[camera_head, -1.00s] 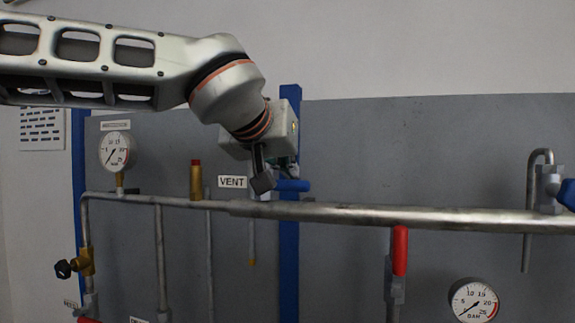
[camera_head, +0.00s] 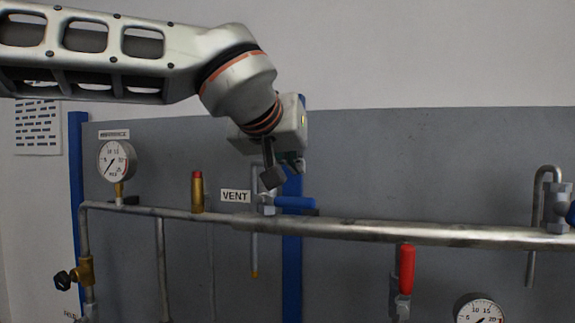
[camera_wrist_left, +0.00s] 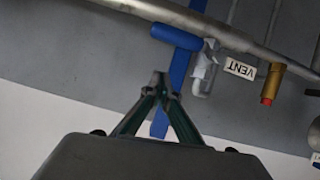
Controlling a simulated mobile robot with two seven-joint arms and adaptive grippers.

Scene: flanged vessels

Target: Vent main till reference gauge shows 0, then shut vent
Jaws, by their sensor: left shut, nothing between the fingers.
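The vent valve's blue handle (camera_head: 295,203) lies level along the main pipe, right of the VENT label (camera_head: 235,196) and crosswise to the upright vent tube (camera_head: 254,240). My left gripper (camera_head: 284,172) is shut and empty, just above the handle and apart from it. In the left wrist view, its closed fingertips (camera_wrist_left: 160,82) are clear of the blue handle (camera_wrist_left: 177,38). The reference gauge (camera_head: 117,161) stands at the left; its needle points to the lower left, near the low end, but the exact reading is too small to tell. My right gripper is out of view.
The main pipe (camera_head: 380,230) runs across the wall. A brass fitting with a red cap (camera_head: 197,192) stands left of the VENT label. A red handle (camera_head: 407,268) hangs below the pipe, near a second gauge (camera_head: 480,309). Another blue handle (camera_head: 571,213) is at the right edge.

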